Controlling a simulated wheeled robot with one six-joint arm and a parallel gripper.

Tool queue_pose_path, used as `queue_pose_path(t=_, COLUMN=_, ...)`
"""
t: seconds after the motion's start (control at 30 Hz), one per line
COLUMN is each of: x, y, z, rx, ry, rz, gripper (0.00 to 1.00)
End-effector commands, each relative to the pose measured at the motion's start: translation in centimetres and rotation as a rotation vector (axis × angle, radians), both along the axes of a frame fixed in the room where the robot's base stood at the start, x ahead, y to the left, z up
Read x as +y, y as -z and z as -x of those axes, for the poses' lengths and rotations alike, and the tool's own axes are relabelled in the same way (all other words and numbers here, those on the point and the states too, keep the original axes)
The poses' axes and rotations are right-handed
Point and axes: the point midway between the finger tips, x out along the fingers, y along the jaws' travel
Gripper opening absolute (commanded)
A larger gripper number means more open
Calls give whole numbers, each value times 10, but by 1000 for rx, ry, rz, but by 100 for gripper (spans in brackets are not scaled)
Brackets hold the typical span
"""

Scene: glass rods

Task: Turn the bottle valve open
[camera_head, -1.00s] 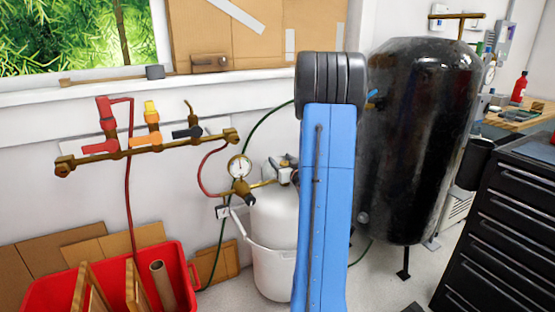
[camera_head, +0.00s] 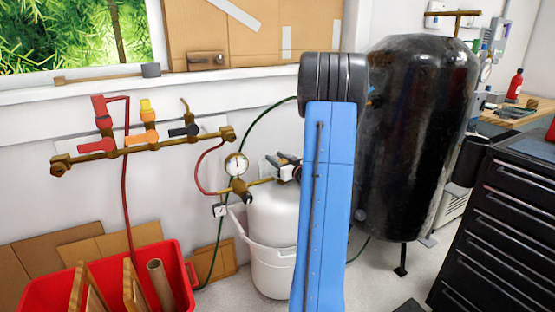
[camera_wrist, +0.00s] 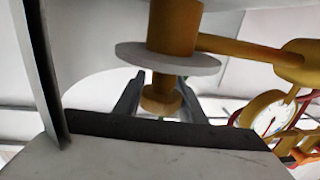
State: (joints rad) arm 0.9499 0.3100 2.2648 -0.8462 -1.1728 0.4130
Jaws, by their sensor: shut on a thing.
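The white gas bottle (camera_head: 268,210) stands upright in a white bucket-like holder, left of my blue arm in the head view. Brass fittings and a round gauge (camera_head: 236,165) sit to the left of its top. In the wrist view the valve shows as a brass stem (camera_wrist: 174,28) with a grey disc (camera_wrist: 168,60) and a small brass knob (camera_wrist: 160,98). My gripper (camera_wrist: 158,88) has its two dark fingers on either side of the knob, shut on the valve. The exact contact is partly hidden by the disc. In the head view my arm hides part of the bottle's right side.
A brass manifold (camera_head: 140,148) with red, orange and black handles is on the wall at left. A red bin (camera_head: 60,285) stands below it. A large black tank (camera_head: 425,140) and a black drawer cabinet (camera_head: 500,220) are at right. A green hose runs behind the bottle.

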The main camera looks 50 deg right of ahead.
Motion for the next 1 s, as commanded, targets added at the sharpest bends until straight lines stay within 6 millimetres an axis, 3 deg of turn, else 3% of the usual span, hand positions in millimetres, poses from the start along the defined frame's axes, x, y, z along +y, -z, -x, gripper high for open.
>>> queue_pose_path(t=0.33, x=6, y=-1, z=-1, rx=-2, ry=-184, rz=2, gripper=14)
queue_pose_path(t=0.77, x=8, y=-1, z=-1, rx=0, ry=-211, rz=0, gripper=14)
queue_pose_path(t=0.8, x=8, y=-1, z=-1, rx=0, ry=-211, rz=0, gripper=46)
queue_pose_path(t=0.83, x=8, y=-1, z=-1, rx=0, ry=-211, rz=0, gripper=53)
queue_pose_path(t=1.0, x=8, y=0, z=0, rx=1, ry=-211, rz=0, gripper=55)
